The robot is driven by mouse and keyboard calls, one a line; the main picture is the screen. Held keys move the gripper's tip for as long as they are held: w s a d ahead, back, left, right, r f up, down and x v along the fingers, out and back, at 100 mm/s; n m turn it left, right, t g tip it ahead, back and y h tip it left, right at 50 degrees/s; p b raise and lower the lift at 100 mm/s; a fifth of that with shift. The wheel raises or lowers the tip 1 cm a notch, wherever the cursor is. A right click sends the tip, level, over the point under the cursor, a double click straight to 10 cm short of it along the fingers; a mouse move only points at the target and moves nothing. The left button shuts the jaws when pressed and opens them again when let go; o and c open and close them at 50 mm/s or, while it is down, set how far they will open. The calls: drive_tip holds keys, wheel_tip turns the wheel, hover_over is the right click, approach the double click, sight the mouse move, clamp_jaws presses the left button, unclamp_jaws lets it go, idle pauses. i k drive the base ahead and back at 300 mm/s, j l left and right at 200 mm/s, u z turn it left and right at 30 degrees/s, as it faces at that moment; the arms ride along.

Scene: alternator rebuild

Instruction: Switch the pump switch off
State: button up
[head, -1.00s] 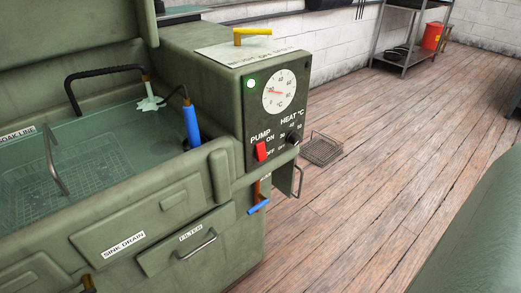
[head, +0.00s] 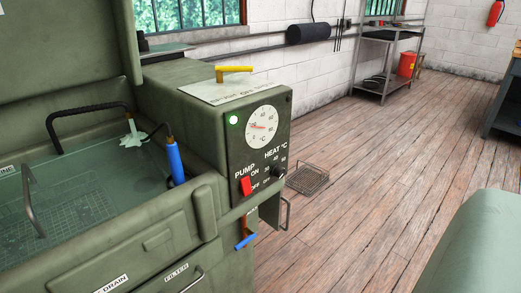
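The pump switch (head: 246,186) is a small red rocker on the dark control panel (head: 238,147) of the green parts washer (head: 205,80). It sits below the word PUMP, beside the ON and OFF marks. Which way the rocker is tipped is too small to tell. A green lamp (head: 233,119) glows at the panel's upper left, beside a round white temperature dial (head: 262,127). A black heat knob (head: 278,172) is right of the switch. My gripper is not in view.
The washer's sink (head: 85,185) holds liquid, with a blue-handled brush (head: 175,161) at its right edge. A yellow lever (head: 234,69) is on top and a blue-handled valve (head: 245,241) below the panel.

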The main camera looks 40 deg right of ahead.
sight(245, 187)
drive_tip(key=k+l, duration=0.65)
drive_tip(key=k+j+z, duration=0.05)
drive_tip(key=k, duration=0.1)
